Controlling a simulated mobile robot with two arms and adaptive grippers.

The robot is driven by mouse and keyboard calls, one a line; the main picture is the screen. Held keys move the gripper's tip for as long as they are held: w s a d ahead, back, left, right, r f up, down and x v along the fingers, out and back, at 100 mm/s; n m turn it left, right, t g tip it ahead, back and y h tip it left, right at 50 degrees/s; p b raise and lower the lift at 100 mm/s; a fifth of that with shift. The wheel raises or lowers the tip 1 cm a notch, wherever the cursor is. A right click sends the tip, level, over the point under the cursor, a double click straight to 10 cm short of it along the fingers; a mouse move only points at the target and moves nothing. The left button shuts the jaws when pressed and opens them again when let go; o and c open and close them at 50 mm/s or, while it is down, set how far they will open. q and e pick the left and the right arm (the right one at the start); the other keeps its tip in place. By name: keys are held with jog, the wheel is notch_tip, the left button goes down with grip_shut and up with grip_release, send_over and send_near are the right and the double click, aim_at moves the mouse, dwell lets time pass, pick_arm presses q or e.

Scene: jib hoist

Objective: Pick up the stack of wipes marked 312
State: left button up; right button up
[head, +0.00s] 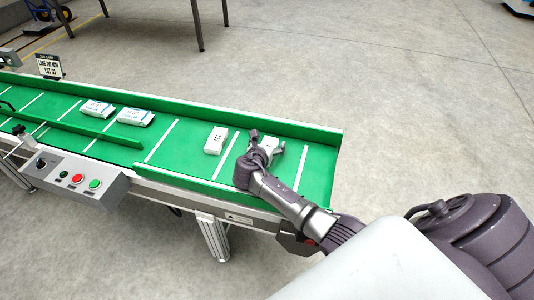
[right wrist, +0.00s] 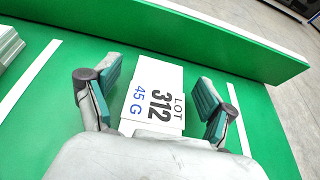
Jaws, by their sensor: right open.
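The stack of wipes marked 312 (right wrist: 154,98) is a white block on the green conveyor belt. Its top reads LOT 312 and 45 G in the right wrist view. In the head view that stack (head: 268,144) is partly covered by my right gripper (head: 265,149). In the right wrist view my right gripper (right wrist: 155,100) is open, one teal-padded finger on each side of the stack, with green belt showing between the pads and the stack. My left gripper is not in view.
Raised green side walls (head: 240,123) edge the belt. A control box (head: 75,178) with buttons is at the front left.

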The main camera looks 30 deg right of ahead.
jog(key=shift+w+d+f, duration=0.1)
jog(key=shift+w+d, duration=0.1)
jog(key=shift+d, duration=0.05)
jog(key=c, duration=1.3)
